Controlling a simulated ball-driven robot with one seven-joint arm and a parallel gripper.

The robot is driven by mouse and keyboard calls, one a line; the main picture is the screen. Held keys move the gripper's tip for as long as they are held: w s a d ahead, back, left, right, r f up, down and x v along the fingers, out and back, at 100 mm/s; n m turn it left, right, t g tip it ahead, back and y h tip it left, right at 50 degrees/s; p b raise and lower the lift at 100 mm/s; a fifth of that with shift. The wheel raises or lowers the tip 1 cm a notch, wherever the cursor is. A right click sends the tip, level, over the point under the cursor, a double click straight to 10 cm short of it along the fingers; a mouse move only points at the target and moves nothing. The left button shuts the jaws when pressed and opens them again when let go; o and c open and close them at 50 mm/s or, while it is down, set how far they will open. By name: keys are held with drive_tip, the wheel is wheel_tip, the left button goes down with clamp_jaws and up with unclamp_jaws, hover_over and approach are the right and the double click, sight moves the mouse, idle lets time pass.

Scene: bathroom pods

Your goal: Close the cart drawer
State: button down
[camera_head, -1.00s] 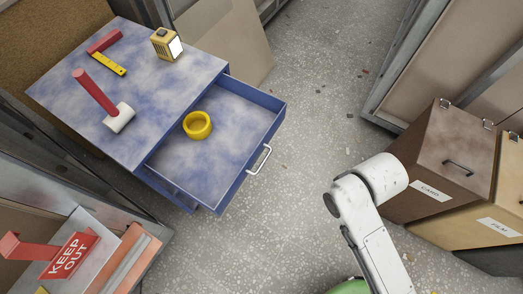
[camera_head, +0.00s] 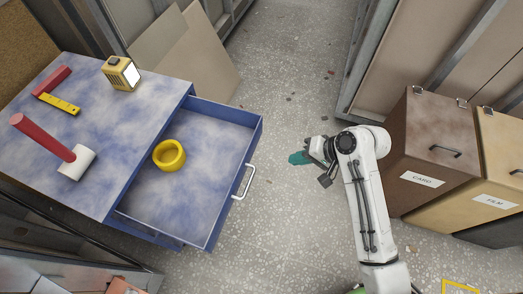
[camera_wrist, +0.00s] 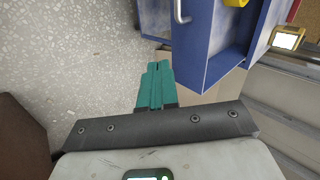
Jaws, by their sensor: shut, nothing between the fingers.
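The blue cart (camera_head: 112,140) stands at the left with its drawer (camera_head: 208,160) pulled out toward the right. A yellow ring-shaped roll (camera_head: 169,155) lies in the drawer. The drawer's white handle (camera_head: 244,182) is on its front panel. My gripper (camera_head: 297,158) has teal fingers and is shut and empty. It is to the right of the drawer front, apart from it.
On the cart top are a red-handled mallet (camera_head: 45,140), a red and yellow square (camera_head: 58,103) and a yellow lamp-like box (camera_head: 120,74). Bins marked CARD (camera_head: 432,150) and FILM (camera_head: 490,170) stand at the right. Bare speckled floor (camera_head: 290,90) lies between.

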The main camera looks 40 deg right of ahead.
drive_tip(key=w+d+m+t, duration=0.1)
drive_tip(key=w, duration=0.1)
approach(251, 152)
drive_tip(key=x, duration=0.5)
drive_tip(key=shift+d+f, duration=0.15)
drive_tip(key=shift+f, duration=0.4)
drive_tip(key=shift+w, duration=0.35)
drive_tip(key=shift+a, duration=0.25)
drive_tip(key=w+a+b, duration=0.3)
drive_tip(key=w+a, duration=0.2)
drive_tip(key=w, duration=0.2)
drive_tip(key=w+a+b, duration=0.2)
drive_tip(key=w+a, duration=0.3)
drive_tip(key=w, duration=0.3)
drive_tip(key=w+a+b, duration=0.3)
drive_tip(key=w+a, duration=0.2)
drive_tip(key=w, duration=0.2)
drive_tip(key=shift+w+a+f+b, duration=0.15)
drive_tip(key=shift+w+a+b, duration=0.05)
drive_tip(key=shift+a+b, duration=0.2)
drive_tip(key=shift+w+a, duration=0.3)
drive_tip(key=shift+w, duration=0.1)
drive_tip(key=shift+r+y, duration=0.25)
drive_tip(key=shift+y, duration=0.05)
drive_tip(key=shift+w+a+r, duration=0.1)
drive_tip(key=shift+w+r, duration=0.05)
